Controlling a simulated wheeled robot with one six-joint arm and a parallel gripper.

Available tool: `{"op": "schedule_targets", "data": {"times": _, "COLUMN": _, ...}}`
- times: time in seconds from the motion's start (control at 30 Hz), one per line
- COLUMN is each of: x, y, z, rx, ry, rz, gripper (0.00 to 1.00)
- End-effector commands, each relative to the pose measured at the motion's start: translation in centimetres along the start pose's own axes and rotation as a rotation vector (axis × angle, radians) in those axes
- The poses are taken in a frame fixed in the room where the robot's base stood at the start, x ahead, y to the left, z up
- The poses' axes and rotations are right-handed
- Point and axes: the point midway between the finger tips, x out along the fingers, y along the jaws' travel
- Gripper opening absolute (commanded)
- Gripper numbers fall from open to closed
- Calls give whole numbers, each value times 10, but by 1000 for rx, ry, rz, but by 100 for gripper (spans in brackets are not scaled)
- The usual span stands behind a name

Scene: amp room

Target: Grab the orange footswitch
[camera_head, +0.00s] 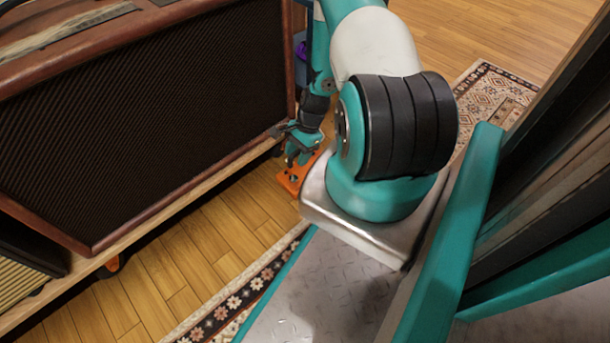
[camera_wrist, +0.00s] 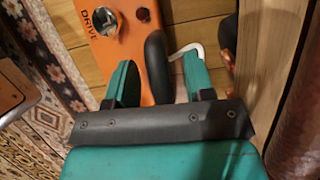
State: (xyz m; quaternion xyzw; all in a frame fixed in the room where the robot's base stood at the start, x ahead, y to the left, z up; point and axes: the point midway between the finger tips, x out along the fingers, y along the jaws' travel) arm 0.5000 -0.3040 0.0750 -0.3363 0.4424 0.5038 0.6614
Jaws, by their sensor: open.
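The orange footswitch (camera_head: 291,181) lies on the wooden floor near the amp's lower right corner, partly hidden by my arm in the head view. In the wrist view the footswitch (camera_wrist: 128,32) shows a "DRIVE" label, a round metal button, a small dark red knob and a black rounded piece along its right side. My gripper (camera_head: 301,152) is over the footswitch. In the wrist view my gripper's teal fingers (camera_wrist: 158,78) are open. The near end of the footswitch and the black piece appear between them. I cannot tell whether the fingers touch it.
A large amp cabinet (camera_head: 150,120) stands at the left on a wooden platform (camera_head: 180,205), close beside my gripper. A caster (camera_head: 113,264) shows below the platform. A white cable (camera_wrist: 188,50) meets the footswitch's right side. Patterned rugs (camera_head: 232,305) lie nearby. Wooden floor is clear at lower left.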

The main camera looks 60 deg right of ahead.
Motion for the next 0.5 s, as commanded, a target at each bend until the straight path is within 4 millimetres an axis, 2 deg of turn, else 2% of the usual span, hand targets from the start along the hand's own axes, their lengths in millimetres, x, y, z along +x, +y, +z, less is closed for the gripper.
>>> {"op": "schedule_targets", "data": {"times": 0.17, "x": -1, "y": 0, "z": 1, "rx": 0, "ry": 0, "rz": -1, "gripper": 46}}
{"op": "schedule_targets", "data": {"times": 0.37, "x": -2, "y": 0, "z": 0, "rx": 0, "ry": 0, "rz": -1, "gripper": 0}}
{"op": "schedule_targets", "data": {"times": 0.5, "x": -2, "y": 0, "z": 0, "rx": -1, "ry": 0, "rz": 0, "gripper": 0}}
